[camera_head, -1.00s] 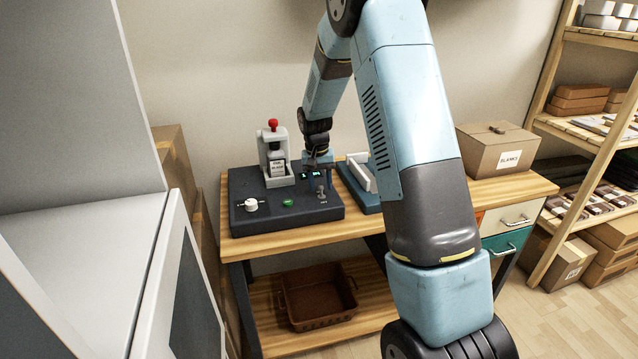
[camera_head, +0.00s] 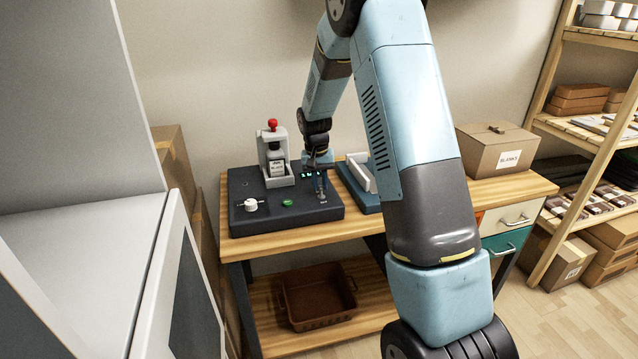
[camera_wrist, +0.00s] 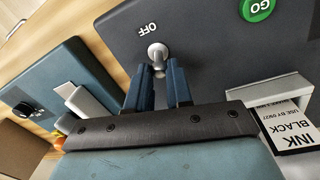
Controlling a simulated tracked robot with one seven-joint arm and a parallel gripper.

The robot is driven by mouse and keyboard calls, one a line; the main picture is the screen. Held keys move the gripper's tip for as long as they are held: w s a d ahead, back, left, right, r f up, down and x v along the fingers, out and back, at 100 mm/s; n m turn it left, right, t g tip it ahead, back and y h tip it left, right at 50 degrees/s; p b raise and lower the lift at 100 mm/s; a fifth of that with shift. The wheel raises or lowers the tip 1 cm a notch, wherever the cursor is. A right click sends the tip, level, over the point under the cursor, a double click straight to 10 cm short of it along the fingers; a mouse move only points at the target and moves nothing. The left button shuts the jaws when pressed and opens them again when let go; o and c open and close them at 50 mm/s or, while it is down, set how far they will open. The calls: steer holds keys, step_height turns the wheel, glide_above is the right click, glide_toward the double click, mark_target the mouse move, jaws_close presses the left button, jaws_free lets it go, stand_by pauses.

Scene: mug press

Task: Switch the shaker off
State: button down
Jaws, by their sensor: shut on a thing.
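The shaker is a dark grey box (camera_head: 250,215) on the bench with an ink bottle (camera_head: 276,160) in a light holder on it. Its toggle switch shows as a metal knob (camera_wrist: 157,52) in the wrist view, beside the white word OFF (camera_wrist: 148,30). My gripper (camera_head: 321,187) is at the box's right part, shut on the toggle, whose lower part the fingers hide. In the wrist view the fingers (camera_wrist: 160,76) are close on either side of it. Which way the lever leans is hard to tell.
A green GO button (camera_head: 288,203) and a white knob (camera_head: 251,205) sit on the box's front. A blue device (camera_head: 362,200) with a white bar stands just right. A BLANKS carton (camera_head: 498,150) is farther right. My arm hides part of the bench.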

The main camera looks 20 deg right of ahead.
mark_target(322, 193)
steer(key=shift+s, duration=0.15)
steer(key=s+t, duration=0.1)
steer(key=t, duration=0.2)
steer(key=shift+s, duration=0.2)
steer(key=shift+s+f+t, duration=0.1)
steer(key=shift+s+t, duration=0.3)
steer(key=shift+t, duration=0.65)
steer(key=shift+s+f+t, duration=0.1)
steer(key=shift+s+t, duration=0.3)
steer(key=shift+t, duration=0.65)
steer(key=c, duration=1)
jaws_free()
steer(key=shift+v, duration=5.75)
steer(key=shift+v, duration=1.05)
